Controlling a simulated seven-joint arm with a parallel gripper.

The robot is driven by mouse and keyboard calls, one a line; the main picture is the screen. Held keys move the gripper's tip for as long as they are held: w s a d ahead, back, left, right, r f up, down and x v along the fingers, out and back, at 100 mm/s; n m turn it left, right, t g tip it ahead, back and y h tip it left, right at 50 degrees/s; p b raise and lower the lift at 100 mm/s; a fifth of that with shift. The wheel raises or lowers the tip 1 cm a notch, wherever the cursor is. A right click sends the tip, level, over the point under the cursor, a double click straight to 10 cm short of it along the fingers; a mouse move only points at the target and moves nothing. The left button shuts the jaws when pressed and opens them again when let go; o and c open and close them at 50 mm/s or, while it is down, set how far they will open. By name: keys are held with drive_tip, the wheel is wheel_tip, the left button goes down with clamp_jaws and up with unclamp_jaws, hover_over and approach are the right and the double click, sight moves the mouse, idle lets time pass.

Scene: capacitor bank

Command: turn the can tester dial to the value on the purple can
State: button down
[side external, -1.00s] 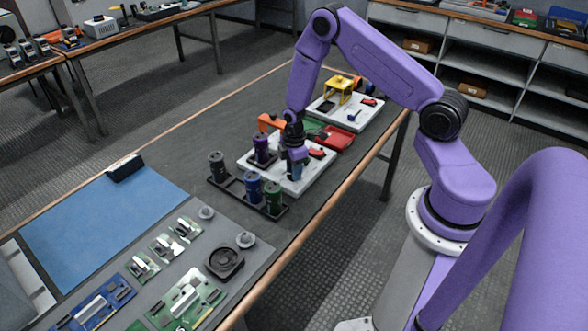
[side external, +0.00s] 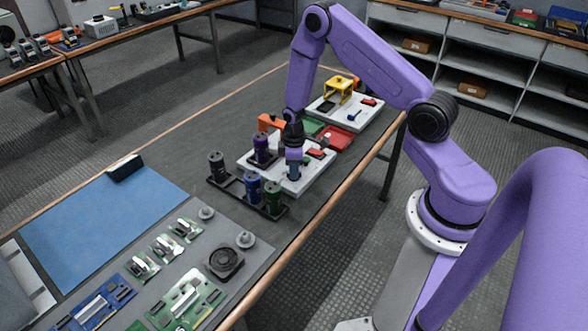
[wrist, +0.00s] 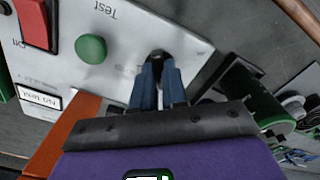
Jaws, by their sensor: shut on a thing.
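The can tester is a white panel (side external: 312,178) on the bench, also in the wrist view (wrist: 125,62). My gripper (side external: 294,174) points down onto it. In the wrist view its blue fingers (wrist: 160,78) are closed around the dark dial (wrist: 158,54), which they mostly hide. A green button (wrist: 91,48) and a red switch (wrist: 35,22) are beside it, with inverted "Test" and "Off" labels and a "No test" label.
A black can (side external: 217,166), a blue can (side external: 253,188) and a green can (side external: 273,198) stand close by in the black rack. An orange part (side external: 270,122) rises behind the tester. Red and green trays lie beyond. The blue mat (side external: 100,215) is largely clear.

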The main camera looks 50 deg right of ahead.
drive_tip(key=m, duration=0.7)
idle(0.6)
drive_tip(key=c, duration=1.2)
unclamp_jaws()
drive_tip(key=shift+o, duration=0.2)
wheel_tip(320, 180, up, 18)
drive_tip(key=shift+f, duration=0.25)
drive_tip(key=shift+a, duration=0.1)
